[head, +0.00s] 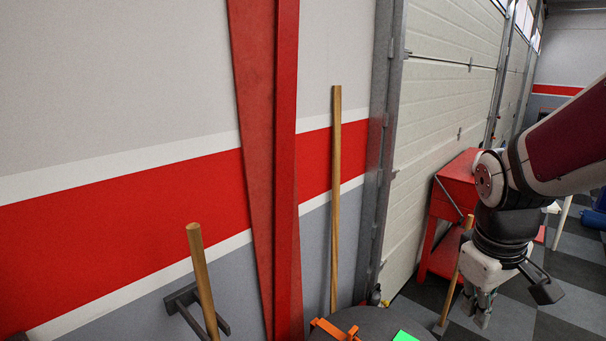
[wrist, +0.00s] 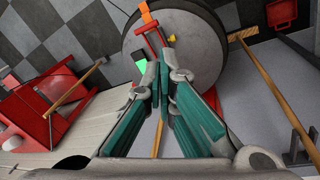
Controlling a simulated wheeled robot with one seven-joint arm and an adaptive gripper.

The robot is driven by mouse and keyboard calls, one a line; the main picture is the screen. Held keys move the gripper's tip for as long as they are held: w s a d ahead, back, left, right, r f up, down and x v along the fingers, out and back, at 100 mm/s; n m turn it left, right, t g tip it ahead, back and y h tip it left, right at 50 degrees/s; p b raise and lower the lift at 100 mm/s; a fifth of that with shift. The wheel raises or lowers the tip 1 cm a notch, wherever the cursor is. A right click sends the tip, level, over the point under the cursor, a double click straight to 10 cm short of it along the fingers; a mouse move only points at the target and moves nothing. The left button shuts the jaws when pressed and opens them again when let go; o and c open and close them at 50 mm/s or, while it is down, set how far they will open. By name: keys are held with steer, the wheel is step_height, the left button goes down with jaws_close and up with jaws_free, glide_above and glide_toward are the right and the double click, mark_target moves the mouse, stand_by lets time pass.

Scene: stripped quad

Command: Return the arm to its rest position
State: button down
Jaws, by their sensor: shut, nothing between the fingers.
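My gripper (head: 478,308) hangs at the right of the head view, fingers pointing down, at the end of my bent arm. It is shut and empty, in the air to the right of a round dark grey table (head: 372,322). In the wrist view the two teal-padded fingers of my gripper (wrist: 163,68) come together in front of the round table (wrist: 205,75). No object shows between the fingertips.
The round table bears an orange tool (head: 333,330) and a bright green item (head: 404,337). Wooden poles stand by the wall (head: 335,200), at front left (head: 201,280) and beside my gripper (head: 456,275). A red workbench (head: 455,185) is behind my arm. Checkered floor is open at right.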

steer(key=s+a+r+m+t+y, duration=0.1)
steer(key=s+a+r+m+t, duration=0.2)
steer(key=s+a+r, duration=0.5)
steer(key=shift+s+a+r+m+t+y, duration=0.45)
steer(key=shift+s+a, duration=0.35)
steer(key=shift+s, duration=0.3)
steer(key=shift+f, duration=0.1)
